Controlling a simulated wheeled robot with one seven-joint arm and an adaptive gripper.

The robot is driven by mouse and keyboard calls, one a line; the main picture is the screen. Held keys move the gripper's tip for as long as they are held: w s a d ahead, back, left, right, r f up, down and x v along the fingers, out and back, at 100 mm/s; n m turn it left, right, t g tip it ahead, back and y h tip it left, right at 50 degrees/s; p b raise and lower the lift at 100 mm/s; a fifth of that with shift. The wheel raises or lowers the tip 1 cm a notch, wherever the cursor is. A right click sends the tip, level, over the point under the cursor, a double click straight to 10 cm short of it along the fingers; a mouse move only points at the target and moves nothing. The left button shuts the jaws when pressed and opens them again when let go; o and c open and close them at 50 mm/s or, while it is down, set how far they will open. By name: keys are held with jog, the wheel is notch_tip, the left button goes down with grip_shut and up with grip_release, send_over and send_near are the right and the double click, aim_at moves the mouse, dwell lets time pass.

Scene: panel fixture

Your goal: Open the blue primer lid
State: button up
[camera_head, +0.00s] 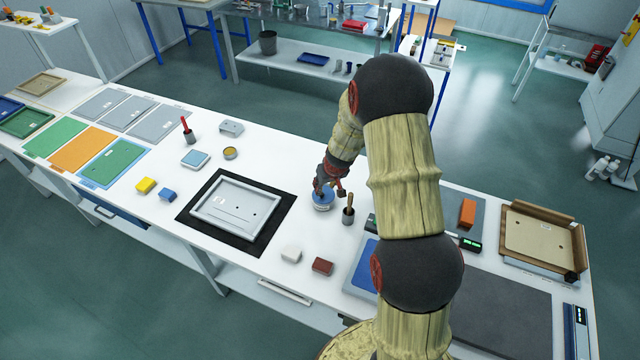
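The blue primer container (322,205) is a small round pot with a blue top and a paler side, standing on the white table right of the grey framed panel. My gripper (325,188) is directly over it, pointing down, with its fingers at or just above the blue lid. The fingers hide part of the lid, and it is too small to tell whether they touch it or grip it. The lid appears to sit on the pot.
The grey framed panel (236,209) lies on a black mat (262,245) to the left.

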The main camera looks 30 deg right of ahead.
aim_at(322, 194)
jog(key=b+x, duration=0.1)
jog(key=x, duration=0.7)
jog(key=shift+d+b, duration=0.2)
jog(key=shift+b, duration=0.15)
jog(key=shift+c, duration=1.3)
grip_shut()
